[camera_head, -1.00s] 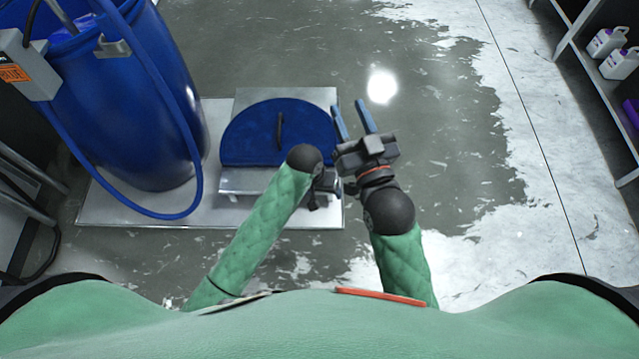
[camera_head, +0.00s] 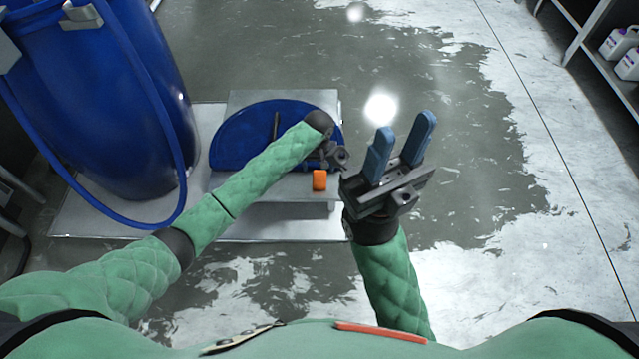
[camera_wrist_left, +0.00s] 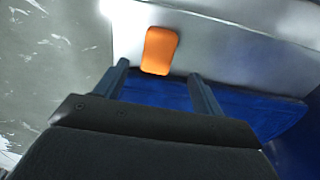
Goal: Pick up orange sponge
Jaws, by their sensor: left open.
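The orange sponge (camera_head: 319,180) lies on the grey metal ledge (camera_head: 285,190) in front of the blue lid. It also shows in the left wrist view (camera_wrist_left: 160,50), just beyond my left fingertips and between their lines. My left gripper (camera_head: 333,157) is just behind the sponge in the head view, its fingers mostly hidden there. In the left wrist view its two fingers (camera_wrist_left: 159,70) are apart with nothing held. My right gripper (camera_head: 406,122) is to the right of the sponge, with its blue fingers spread and empty.
A large blue barrel (camera_head: 100,110) with a blue hose stands at the left on a metal platform (camera_head: 110,220). The dark blue lid (camera_head: 235,135) with a handle lies behind the ledge. Shelves with white bottles (camera_head: 620,42) are at the far right. Wet floor between is clear.

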